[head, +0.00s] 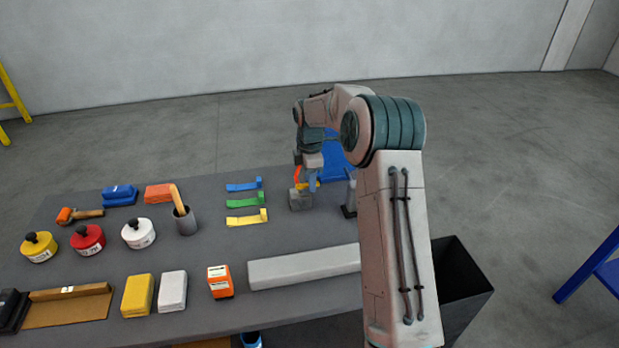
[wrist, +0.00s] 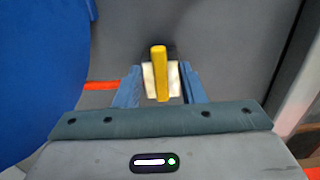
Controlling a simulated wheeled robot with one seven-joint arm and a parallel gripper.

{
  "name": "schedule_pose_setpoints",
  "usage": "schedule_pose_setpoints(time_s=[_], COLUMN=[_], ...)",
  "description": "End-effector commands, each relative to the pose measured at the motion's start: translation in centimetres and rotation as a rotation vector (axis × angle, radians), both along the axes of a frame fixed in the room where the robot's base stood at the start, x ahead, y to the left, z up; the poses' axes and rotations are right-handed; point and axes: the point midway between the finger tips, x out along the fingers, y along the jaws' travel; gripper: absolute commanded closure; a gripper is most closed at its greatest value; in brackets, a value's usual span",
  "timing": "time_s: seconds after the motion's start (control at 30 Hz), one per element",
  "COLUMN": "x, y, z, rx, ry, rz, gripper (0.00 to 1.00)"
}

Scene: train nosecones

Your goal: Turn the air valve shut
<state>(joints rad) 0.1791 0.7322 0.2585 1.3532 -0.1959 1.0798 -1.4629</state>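The air valve shows a yellow lever (wrist: 160,72), upright in the wrist view between the two blue fingers of my gripper (wrist: 161,84). In the head view my gripper (head: 308,180) points down at the table's far right part, over a small grey block (head: 300,200). A bit of yellow shows beside the fingers there. The rest of the valve is hidden or too small to make out.
A blue object (head: 337,160) stands close behind my gripper. Left of it on the table (head: 190,262) lie blue, green and yellow strips (head: 245,201). A long grey bar (head: 303,267) lies nearer. A dark bin (head: 462,285) stands right of the table.

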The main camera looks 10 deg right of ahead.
Motion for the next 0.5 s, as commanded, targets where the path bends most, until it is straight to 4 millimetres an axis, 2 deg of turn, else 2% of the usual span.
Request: schedule_pose_setpoints(time_s=[0.13, 0.27, 0.5], x=[0.00, 0.00, -0.01], y=[-0.01, -0.01, -0.02], z=[-0.01, 0.00, 0.02], rx=[0.000, 0.000, 0.000], ry=[0.000, 0.000, 0.000], rz=[0.000, 0.000, -0.005], gripper=[0.64, 1.00, 1.00])
